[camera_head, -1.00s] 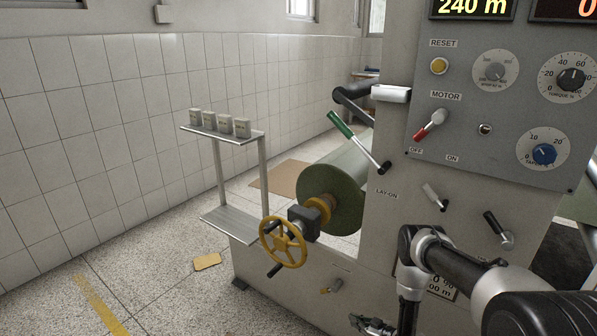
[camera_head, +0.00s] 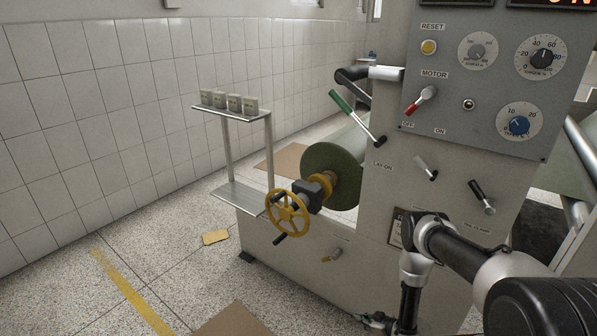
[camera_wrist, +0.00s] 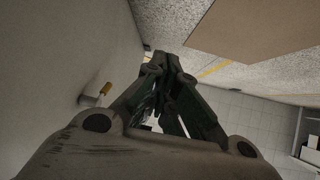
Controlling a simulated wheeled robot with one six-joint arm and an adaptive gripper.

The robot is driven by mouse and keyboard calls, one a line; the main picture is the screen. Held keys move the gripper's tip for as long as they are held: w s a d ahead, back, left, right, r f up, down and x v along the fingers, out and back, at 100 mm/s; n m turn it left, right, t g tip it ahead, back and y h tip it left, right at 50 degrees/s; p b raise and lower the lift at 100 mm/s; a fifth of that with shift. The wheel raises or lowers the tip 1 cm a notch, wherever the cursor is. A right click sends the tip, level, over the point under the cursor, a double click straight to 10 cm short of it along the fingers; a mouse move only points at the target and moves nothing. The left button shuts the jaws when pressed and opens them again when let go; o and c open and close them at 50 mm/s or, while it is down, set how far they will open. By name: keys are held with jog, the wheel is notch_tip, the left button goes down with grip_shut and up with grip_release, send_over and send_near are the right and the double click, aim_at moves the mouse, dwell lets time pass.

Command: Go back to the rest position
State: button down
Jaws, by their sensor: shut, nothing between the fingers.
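My gripper (camera_wrist: 165,62) is in the wrist view, its fingers together with nothing visible between them. In the head view my gripper (camera_head: 378,322) hangs low at the bottom edge, partly cut off, in front of the machine's lower panel. The machine (camera_head: 305,262) stands close beside it, with a roll (camera_head: 340,165) and a yellow handwheel (camera_head: 288,213) on its left side. In the wrist view the machine's pale panel (camera_wrist: 60,60) fills the left, with a small brass-tipped knob (camera_wrist: 92,100) near the fingers.
A metal stand (camera_head: 240,195) holds several small boxes at the left of the machine. A control panel (camera_head: 480,90) with levers and dials is at the upper right. The speckled floor at lower left is open, with a brown mat (camera_head: 232,322) and yellow line.

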jog(key=s+d+f+m+g+h, duration=0.2)
jog(key=s+d+f+g+h, duration=0.15)
jog(key=s+d+g, duration=0.5)
jog(key=d+r+m+g+h, duration=0.1)
jog(key=d+r+h, duration=0.15)
jog(key=r, duration=0.95)
jog(key=d+r+m+g+h, duration=0.1)
jog(key=d+r+m, duration=0.15)
jog(key=r, duration=0.95)
jog(key=d+r+g+h, duration=0.1)
jog(key=d+r, duration=0.2)
jog(key=r, duration=0.8)
jog(key=s+a+r+m+t, duration=0.1)
jog(key=s+r, duration=0.5)
jog(key=r, duration=0.9)
jog(key=s+a+r+m+t, duration=0.1)
jog(key=s+r+t, duration=0.3)
jog(key=r, duration=1.1)
jog(key=s+a+r+m+t, duration=0.1)
jog(key=s+a+r+t, duration=0.1)
jog(key=s+r, duration=0.6)
notch_tip(320, 180, up, 8)
jog(key=shift+s+a+f+t, duration=0.2)
jog(key=shift+s+t, duration=0.15)
jog(key=shift+t, duration=0.1)
